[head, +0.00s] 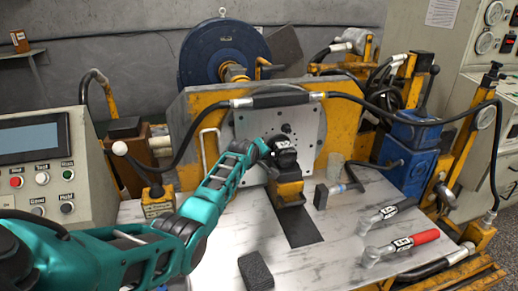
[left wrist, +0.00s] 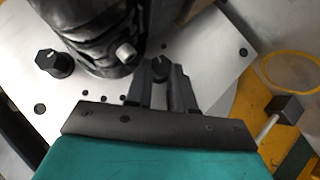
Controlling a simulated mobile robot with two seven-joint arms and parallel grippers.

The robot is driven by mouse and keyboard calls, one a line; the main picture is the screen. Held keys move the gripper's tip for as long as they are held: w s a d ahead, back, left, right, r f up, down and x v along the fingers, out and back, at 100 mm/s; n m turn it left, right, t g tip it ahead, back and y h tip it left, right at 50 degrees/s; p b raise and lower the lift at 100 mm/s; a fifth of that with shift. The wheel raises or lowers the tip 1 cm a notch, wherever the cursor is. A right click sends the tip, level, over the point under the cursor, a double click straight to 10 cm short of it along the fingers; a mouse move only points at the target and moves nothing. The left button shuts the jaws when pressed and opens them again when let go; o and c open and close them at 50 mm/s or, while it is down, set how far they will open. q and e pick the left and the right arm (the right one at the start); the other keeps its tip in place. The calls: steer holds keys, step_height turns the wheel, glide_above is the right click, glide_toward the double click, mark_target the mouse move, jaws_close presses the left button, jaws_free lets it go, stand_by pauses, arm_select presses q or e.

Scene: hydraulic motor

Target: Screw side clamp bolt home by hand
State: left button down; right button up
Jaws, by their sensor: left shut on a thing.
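The black motor (head: 285,155) sits against the light mounting plate (head: 308,118), above a yellow support block (head: 288,192). It also shows in the left wrist view (left wrist: 95,30), with a small pale fitting on its side. My left gripper (head: 266,149) reaches in from the left beside the motor. In the left wrist view its fingers (left wrist: 163,75) are closed around a dark knob-headed bolt (left wrist: 161,67), which stands at the plate next to the motor. Whether the head touches the plate is hidden. A second black knob (left wrist: 54,63) is on the motor's other side. My right gripper is out of view.
A black hose (head: 283,99) crosses above the plate. A blue box (head: 408,160) stands right.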

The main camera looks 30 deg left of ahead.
arm_select(q)
steer(key=shift+g, duration=0.3)
steer(key=c, duration=1)
jaws_free()
steer(key=shift+o, duration=0.2)
steer(key=shift+r, duration=0.1)
steer(key=shift+w, duration=0.1)
